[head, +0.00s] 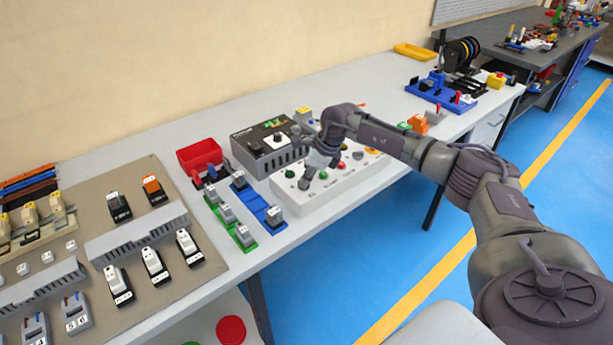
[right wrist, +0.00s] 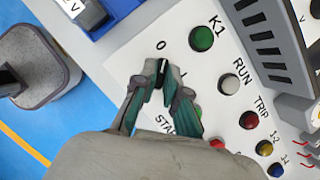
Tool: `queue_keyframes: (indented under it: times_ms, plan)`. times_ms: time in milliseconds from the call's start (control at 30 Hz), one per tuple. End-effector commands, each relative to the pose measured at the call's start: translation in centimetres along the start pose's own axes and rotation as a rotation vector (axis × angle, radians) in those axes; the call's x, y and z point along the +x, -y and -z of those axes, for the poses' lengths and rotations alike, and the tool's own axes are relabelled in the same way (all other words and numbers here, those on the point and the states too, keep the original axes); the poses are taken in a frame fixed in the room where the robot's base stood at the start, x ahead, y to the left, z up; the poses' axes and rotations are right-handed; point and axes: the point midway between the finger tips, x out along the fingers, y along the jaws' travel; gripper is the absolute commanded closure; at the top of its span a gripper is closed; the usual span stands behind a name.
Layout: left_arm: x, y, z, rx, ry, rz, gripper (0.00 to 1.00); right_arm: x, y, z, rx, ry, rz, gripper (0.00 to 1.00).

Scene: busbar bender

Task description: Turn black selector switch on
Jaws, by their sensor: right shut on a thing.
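The white control panel (head: 340,188) lies on the long bench, and its face also fills much of the right wrist view (right wrist: 135,48). In the right wrist view the black selector switch (right wrist: 163,66) has a white mark and sits by the printed "0" and "I". My right gripper (head: 306,178) reaches down over the panel's left part. In the right wrist view its two green-padded fingers (right wrist: 164,82) are closed around the selector knob. The fingers hide much of the knob and part of the "START" label. My left gripper is not in view.
A green K1 lamp (right wrist: 202,38), a RUN lamp (right wrist: 229,83) and a TRIP lamp (right wrist: 249,119) sit near the fingers. A grey device with a black top (head: 262,140) stands behind the panel. Blue and green rails with modules (head: 228,212) lie to its left.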

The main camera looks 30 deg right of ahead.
Motion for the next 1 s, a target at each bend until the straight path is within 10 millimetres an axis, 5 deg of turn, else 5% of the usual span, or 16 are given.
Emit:
queue_keyframes:
  times_ms: [467,1000]
  plan:
    - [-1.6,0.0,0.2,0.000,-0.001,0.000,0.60,-0.1,-0.3,-0.2,0.394,0.002,0.166,1.00]
    - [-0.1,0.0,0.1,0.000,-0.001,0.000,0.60,0.2,-0.6,-0.4,0.869,0.005,0.362,1.00]
